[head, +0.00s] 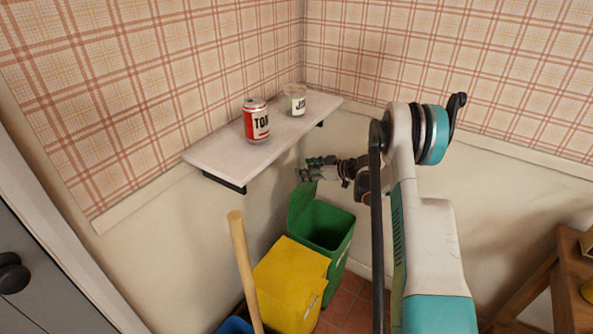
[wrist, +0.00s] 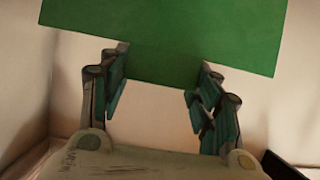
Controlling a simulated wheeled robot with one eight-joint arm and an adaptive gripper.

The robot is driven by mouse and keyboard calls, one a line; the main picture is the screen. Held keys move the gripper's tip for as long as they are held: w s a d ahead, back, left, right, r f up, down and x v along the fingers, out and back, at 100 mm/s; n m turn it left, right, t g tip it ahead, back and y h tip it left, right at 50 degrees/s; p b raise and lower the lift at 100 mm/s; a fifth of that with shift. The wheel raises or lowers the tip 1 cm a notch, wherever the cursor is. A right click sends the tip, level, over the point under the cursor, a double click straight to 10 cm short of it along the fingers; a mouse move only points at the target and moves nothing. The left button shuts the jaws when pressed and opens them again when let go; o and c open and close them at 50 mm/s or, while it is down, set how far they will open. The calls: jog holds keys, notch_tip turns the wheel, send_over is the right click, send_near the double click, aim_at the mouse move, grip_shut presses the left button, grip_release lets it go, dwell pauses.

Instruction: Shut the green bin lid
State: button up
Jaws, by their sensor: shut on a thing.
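The green bin (head: 346,242) stands in the corner below the shelf in the head view, its dark opening showing. Its green lid (head: 300,204) stands raised, roughly upright, at the left-back side of the opening. My gripper (head: 306,169) is at the lid's upper edge, coming from the right. In the wrist view the lid (wrist: 165,35) fills the top as a flat green panel. The fingertips are partly hidden behind the panel.
A white shelf (head: 213,155) sits close above the gripper, with a red can (head: 256,122) and a glass jar (head: 295,101). A yellow bin (head: 291,281) with its lid down and a wooden pole (head: 244,268) stand in front. A wooden table (head: 567,268) is at the right.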

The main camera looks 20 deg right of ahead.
jog(key=s+d+f, duration=0.3)
jog(key=s+d, duration=0.2)
jog(key=s, duration=0.3)
jog(key=shift+s+d, duration=0.15)
jog(key=shift+d, duration=0.15)
jog(key=shift+s+d+f, duration=0.45)
jog(key=shift+s+f, duration=0.1)
jog(key=shift+s, duration=0.1)
jog(key=o, duration=1.5)
jog(key=v, duration=1.2)
jog(key=shift+d, duration=0.1)
